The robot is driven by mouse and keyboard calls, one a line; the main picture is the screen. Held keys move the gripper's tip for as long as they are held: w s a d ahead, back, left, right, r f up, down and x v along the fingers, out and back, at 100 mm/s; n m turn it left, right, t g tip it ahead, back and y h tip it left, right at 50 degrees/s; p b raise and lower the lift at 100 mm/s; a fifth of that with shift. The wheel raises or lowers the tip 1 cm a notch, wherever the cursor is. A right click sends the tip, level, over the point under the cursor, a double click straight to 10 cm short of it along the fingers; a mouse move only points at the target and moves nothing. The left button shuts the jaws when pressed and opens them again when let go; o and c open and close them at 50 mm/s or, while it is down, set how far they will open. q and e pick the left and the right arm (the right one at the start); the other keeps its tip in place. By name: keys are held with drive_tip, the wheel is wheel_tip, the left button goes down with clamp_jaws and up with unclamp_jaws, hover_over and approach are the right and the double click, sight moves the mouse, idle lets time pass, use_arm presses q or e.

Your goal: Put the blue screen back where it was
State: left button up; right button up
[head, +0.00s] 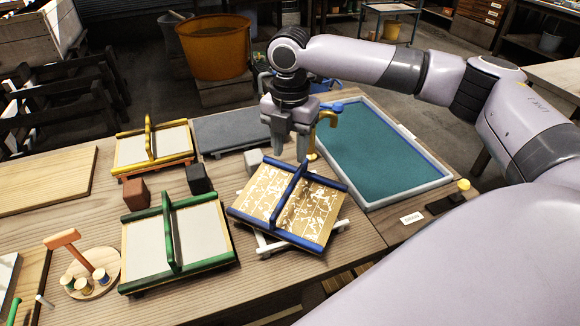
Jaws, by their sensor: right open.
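The blue screen (320,203) has blue edge bars, a raised blue middle bar and tan mesh with a pale branching pattern. It rests askew on a white stand (268,248), whose ends stick out from under it. My right gripper (291,150) points down, open and empty, just behind the far end of the blue screen's middle bar in the picture. I cannot tell the exact gap between them. My left gripper is not in view.
The green screen (205,235) lies left of the blue one, the yellow screen (175,144) behind it. A bare grey slab (225,128) lies at the back. A teal-filled vat (385,150) stands right, with a yellow tap-like piece (328,118).

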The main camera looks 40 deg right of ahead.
wheel_tip(320, 180, up, 4)
drive_tip(key=shift+s, duration=0.1)
idle(0.7)
